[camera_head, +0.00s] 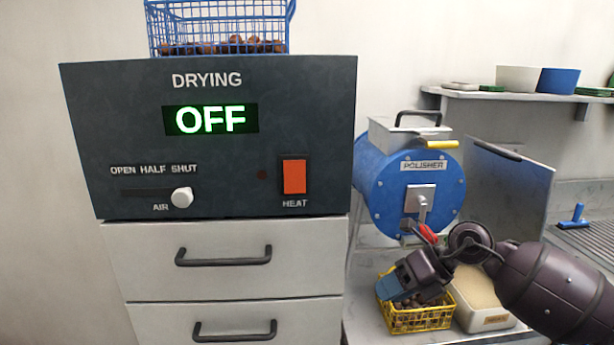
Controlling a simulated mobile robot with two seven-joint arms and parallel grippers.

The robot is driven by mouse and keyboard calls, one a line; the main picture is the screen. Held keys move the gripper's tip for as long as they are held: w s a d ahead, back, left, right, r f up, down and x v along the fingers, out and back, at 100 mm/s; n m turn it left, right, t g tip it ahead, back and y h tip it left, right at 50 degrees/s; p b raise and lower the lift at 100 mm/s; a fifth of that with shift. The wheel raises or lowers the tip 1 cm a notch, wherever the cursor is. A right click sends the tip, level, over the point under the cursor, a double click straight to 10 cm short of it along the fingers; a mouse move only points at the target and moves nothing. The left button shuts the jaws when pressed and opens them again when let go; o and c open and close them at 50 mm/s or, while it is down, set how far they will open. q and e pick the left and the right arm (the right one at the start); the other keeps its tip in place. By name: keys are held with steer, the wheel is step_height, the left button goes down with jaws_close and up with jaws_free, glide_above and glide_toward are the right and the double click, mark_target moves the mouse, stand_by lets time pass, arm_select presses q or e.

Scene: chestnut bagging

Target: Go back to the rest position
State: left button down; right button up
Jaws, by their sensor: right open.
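My right gripper (397,284) comes in from the lower right on a dark purple arm. It hangs over the yellow basket (417,320), which holds brown chestnuts, and hides part of it. Its jaws are open, and I see nothing held in them. I cannot tell whether the fingertips touch the chestnuts. My left gripper is out of view.
A dark drying unit (210,140) reads OFF and stands on drawers (230,257). A blue wire basket (222,20) of chestnuts sits on top. A blue polisher (385,185) stands behind my right arm. A pale box (484,322) sits beside the yellow basket.

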steer(key=s+a+f+m+t+y, duration=0.35)
steer(key=s+a+m+y, duration=0.2)
steer(key=m+y, duration=0.25)
steer(key=s+d+f+m+t+h, duration=0.2)
steer(key=d+f+m+t+h, duration=0.35)
steer(key=m, duration=0.55)
steer(key=s+d+f+m+t+h, duration=0.2)
steer(key=d+f+m+t+h, duration=0.4)
steer(key=m, duration=0.5)
steer(key=s+d+f+m+g+h, duration=0.2)
steer(key=s+f+m+h, duration=0.1)
steer(key=s+f+m, duration=0.2)
steer(key=s+d+f+m+g+h, duration=0.2)
steer(key=s+f+m, duration=0.3)
steer(key=s+f, duration=0.3)
steer(key=shift+s+d+f+m+g+h, duration=0.5)
steer(key=shift+s+d, duration=0.3)
steer(key=shift+s, duration=0.4)
steer(key=shift+r, duration=0.2)
